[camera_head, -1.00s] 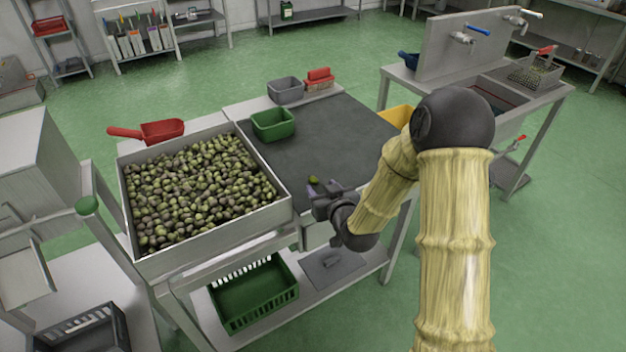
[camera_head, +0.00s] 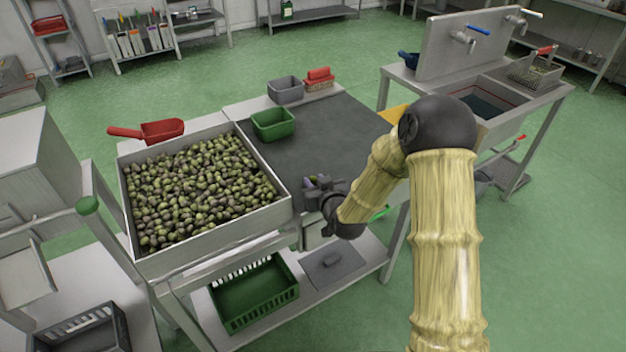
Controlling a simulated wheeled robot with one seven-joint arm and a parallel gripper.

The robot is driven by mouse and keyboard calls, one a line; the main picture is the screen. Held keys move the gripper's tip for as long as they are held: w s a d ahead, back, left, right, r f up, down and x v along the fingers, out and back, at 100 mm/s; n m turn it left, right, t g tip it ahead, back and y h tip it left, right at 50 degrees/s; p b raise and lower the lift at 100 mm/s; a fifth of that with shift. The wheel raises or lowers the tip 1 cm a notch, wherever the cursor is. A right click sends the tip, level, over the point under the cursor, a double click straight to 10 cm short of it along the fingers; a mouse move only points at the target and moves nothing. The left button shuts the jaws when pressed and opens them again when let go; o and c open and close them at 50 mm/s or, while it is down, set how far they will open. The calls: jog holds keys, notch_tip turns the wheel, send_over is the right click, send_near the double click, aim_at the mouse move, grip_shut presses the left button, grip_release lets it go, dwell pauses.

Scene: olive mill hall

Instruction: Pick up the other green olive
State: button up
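A small green olive (camera_head: 313,178) lies on the dark sorting mat (camera_head: 345,130), near its front edge, and is partly hidden by my gripper. My gripper (camera_head: 311,184) is low over the mat's front edge, right at the olive. Its purplish fingertips are beside the olive in the picture. The fingers are too small and too covered to tell whether they touch it or are closed on it. My arm hides the right part of the mat.
A tray full of olives (camera_head: 210,243) stands left of the mat, with a red scoop (camera_head: 163,131) behind it. A green bin (camera_head: 273,125), a grey bin (camera_head: 286,90) and a red-topped item (camera_head: 320,79) stand at the back. A sink bench (camera_head: 400,75) is at the right.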

grip_shut()
jog(key=shift+r, duration=0.1)
notch_tip(320, 180, up, 10)
jog(key=p, duration=0.1)
dwell(0.4)
jog(key=shift+a, duration=0.1)
dwell(0.4)
